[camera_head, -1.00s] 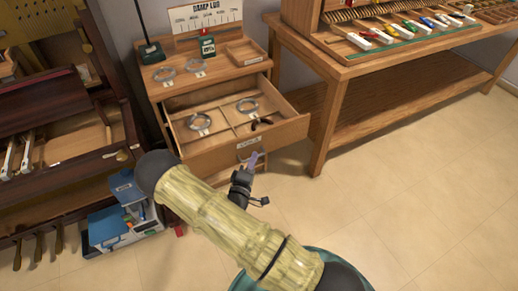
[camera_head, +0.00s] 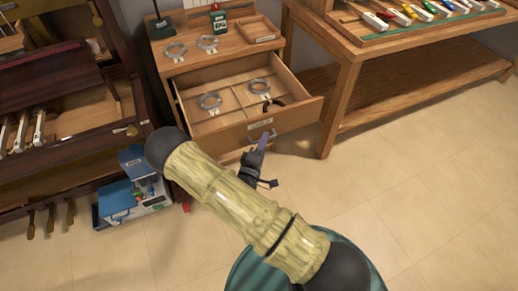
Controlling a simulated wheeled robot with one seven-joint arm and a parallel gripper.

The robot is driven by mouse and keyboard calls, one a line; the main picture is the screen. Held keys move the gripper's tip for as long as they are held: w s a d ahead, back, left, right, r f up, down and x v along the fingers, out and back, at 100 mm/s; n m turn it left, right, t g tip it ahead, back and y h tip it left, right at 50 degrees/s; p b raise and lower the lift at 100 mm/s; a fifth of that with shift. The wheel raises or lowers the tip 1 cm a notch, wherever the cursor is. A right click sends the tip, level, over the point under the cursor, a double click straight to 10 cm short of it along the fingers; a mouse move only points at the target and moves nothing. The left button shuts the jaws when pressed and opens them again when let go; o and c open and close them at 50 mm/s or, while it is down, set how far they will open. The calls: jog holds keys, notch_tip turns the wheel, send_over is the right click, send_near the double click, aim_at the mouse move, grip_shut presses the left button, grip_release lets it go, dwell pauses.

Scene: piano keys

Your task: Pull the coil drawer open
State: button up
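The coil drawer (camera_head: 231,139) is pulled well out of the wooden cabinet (camera_head: 203,55). It has a label on its front and a curved metal handle (camera_head: 262,136). Two wire coils (camera_head: 210,100) and a dark curved piece (camera_head: 272,104) lie in its divided inside. My yellow arm reaches up from the lower right.
A dark open piano case (camera_head: 70,150) stands at left. A blue and white toolbox (camera_head: 133,192) sits on the floor beside the cabinet. A wooden workbench (camera_head: 400,65) stands at right. The tiled floor (camera_head: 440,200) in front is clear.

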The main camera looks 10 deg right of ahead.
jog(key=v, duration=1.7)
jog(key=shift+s, duration=0.2)
jog(key=shift+a+f, duration=0.1)
